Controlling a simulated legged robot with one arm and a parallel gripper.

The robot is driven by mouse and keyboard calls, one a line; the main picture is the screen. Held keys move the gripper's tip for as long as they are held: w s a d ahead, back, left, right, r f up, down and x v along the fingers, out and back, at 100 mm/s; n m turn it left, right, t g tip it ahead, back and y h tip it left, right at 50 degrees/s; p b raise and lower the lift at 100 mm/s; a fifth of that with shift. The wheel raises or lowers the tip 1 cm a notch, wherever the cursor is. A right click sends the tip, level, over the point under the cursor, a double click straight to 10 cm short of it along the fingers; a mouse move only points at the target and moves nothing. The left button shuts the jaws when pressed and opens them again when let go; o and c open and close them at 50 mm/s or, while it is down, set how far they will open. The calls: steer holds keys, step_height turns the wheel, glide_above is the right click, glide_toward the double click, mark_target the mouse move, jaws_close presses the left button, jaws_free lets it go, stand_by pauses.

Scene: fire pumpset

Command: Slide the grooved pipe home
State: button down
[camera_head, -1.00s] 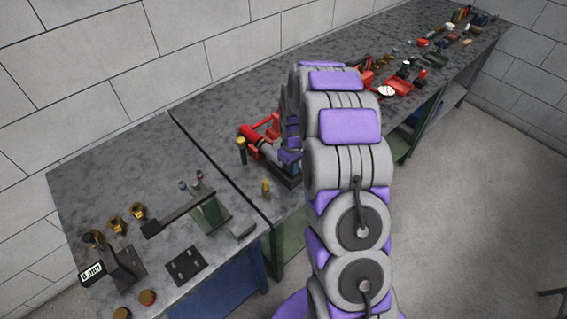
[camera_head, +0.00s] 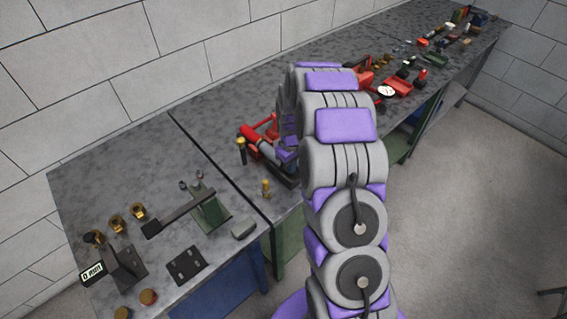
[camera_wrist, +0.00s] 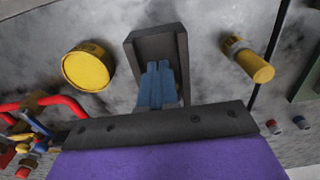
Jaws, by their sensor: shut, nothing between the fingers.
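In the head view a red pipe-like cylinder (camera_head: 249,134) with a grey length (camera_head: 268,149) lies beside a red frame on the bench, partly behind my arm. I cannot tell for certain that it is the grooved pipe. In the wrist view my gripper (camera_wrist: 158,84) shows as blue fingers, shut and empty. They point into or over a dark channel-shaped block (camera_wrist: 156,45); the gap between them is unclear. My gripper is mostly hidden behind my arm in the head view. No pipe clearly shows near the fingertips.
In the wrist view a round yellow cap (camera_wrist: 88,66) stands left of the block and a brass-yellow cylinder (camera_wrist: 248,60) right of it. A red frame (camera_wrist: 45,105) is at far left. The near bench (camera_head: 100,190) holds brass fittings (camera_head: 116,223) and a green stand (camera_head: 211,212).

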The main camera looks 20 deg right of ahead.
steer(key=shift+s+d, duration=0.1)
steer(key=shift+s, duration=0.05)
steer(key=shift+s+d, duration=0.15)
steer(key=shift+s, duration=0.25)
steer(key=shift+r, duration=0.1)
step_height(320, 180, up, 7)
steer(key=p, duration=0.2)
steer(key=shift+p, duration=0.35)
stand_by(0.5)
stand_by(0.3)
